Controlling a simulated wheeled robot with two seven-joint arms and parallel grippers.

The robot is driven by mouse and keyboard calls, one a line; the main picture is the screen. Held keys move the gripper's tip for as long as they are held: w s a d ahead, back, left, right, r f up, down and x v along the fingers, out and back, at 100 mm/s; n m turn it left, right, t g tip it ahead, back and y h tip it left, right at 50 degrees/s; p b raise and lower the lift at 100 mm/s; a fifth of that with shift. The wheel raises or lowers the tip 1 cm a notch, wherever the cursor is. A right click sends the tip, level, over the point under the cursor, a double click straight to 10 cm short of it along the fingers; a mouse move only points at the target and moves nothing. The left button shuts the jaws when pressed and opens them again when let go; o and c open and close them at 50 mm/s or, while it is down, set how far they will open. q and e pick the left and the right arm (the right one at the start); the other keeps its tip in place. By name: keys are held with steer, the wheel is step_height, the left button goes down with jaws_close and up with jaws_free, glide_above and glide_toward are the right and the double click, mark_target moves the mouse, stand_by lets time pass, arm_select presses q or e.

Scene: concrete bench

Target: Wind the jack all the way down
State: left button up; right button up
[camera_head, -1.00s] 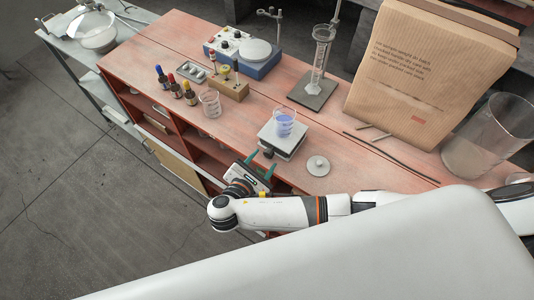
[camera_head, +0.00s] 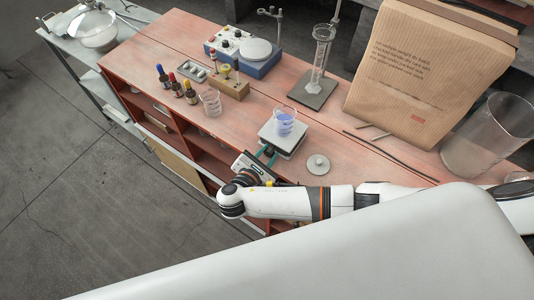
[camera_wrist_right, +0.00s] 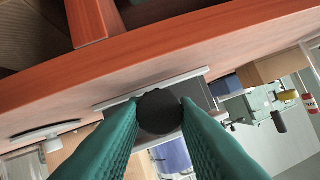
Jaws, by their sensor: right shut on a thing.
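The jack (camera_head: 284,141) stands near the front edge of the red bench, with a flat pale top plate. A beaker of blue liquid (camera_head: 284,122) stands upright on that plate. My right gripper (camera_head: 266,154) is at the jack's front side. In the right wrist view its green fingers are shut on the jack's round black knob (camera_wrist_right: 159,111), one finger on each side. The jack's body is mostly hidden behind the knob in that view. In the head view the fingers cover the knob. My left gripper is not in view.
A round lidded piece (camera_head: 318,164) lies right of the jack. An empty beaker (camera_head: 211,103) and dropper bottles (camera_head: 177,88) stand to the left.

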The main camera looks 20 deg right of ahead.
steer(key=shift+r+n+g+p, duration=0.2)
steer(key=shift+n+g+p, duration=0.2)
steer(key=shift+p, duration=0.55)
steer(key=n+p, duration=0.1)
steer(key=p, duration=0.1)
steer(key=shift+w+a+r+g+h+p, duration=0.1)
steer(key=shift+a+g+h+p, duration=0.05)
steer(key=shift+g+h+p, duration=0.25)
steer(key=shift+n+g+h+p, duration=0.35)
steer(key=shift+n+p, duration=0.2)
steer(key=shift+n, duration=0.35)
steer(key=shift+w+a+f+n+g+h+p, duration=0.15)
steer(key=shift+n+g+h+p, duration=0.25)
steer(key=shift+n, duration=0.4)
steer(key=shift+f+n+g+h, duration=0.2)
steer(key=shift+n+g+h, duration=0.25)
steer(key=shift+n, duration=0.55)
steer(key=o, duration=1)
